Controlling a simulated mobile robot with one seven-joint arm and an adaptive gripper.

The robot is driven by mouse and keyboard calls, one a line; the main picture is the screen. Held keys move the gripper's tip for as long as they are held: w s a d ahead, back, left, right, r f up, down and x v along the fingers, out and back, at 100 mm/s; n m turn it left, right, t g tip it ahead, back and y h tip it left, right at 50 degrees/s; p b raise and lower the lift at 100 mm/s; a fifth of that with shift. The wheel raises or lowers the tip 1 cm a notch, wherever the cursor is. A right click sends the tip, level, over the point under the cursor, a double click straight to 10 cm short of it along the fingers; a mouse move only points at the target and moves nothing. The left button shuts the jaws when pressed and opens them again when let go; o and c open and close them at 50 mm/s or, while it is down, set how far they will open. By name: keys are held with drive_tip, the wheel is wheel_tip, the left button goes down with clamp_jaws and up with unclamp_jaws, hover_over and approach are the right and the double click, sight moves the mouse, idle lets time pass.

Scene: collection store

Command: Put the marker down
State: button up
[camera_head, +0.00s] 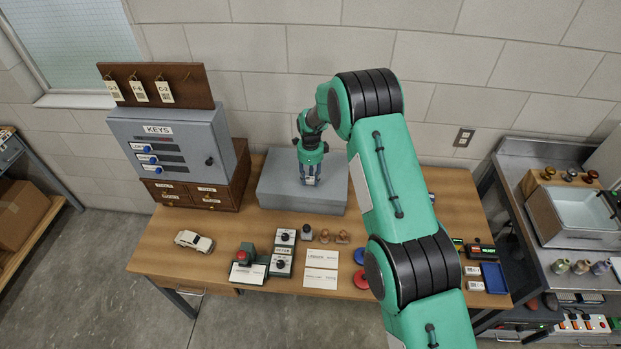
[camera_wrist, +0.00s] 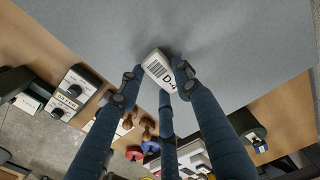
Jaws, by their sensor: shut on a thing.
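The marker (camera_wrist: 158,69), a small white block with a barcode and a "D-" label partly covered by a finger, is between the fingertips in the wrist view. My gripper (camera_wrist: 161,80) is shut on it with dark blue fingers. In the head view my gripper (camera_head: 310,180) points down over the grey box (camera_head: 272,190) at the back middle of the table. The box's flat grey top fills the upper part of the wrist view. I cannot tell whether the marker touches this top. In the head view the marker is too small to make out.
A grey key cabinet (camera_head: 163,131) stands on wooden drawers left of the box. In front are a toy car (camera_head: 194,241), a red-button device (camera_head: 245,257), black-knob units, white cards (camera_head: 321,268) and a blue tray (camera_head: 494,278). The box top around my gripper looks clear.

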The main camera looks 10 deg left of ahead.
sight(311, 180)
drive_tip(key=o, duration=1.1)
drive_tip(key=shift+f, duration=0.1)
drive_tip(key=shift+c, duration=0.2)
wheel_tip(311, 180, up, 12)
drive_tip(key=shift+r, duration=0.2)
idle(0.5)
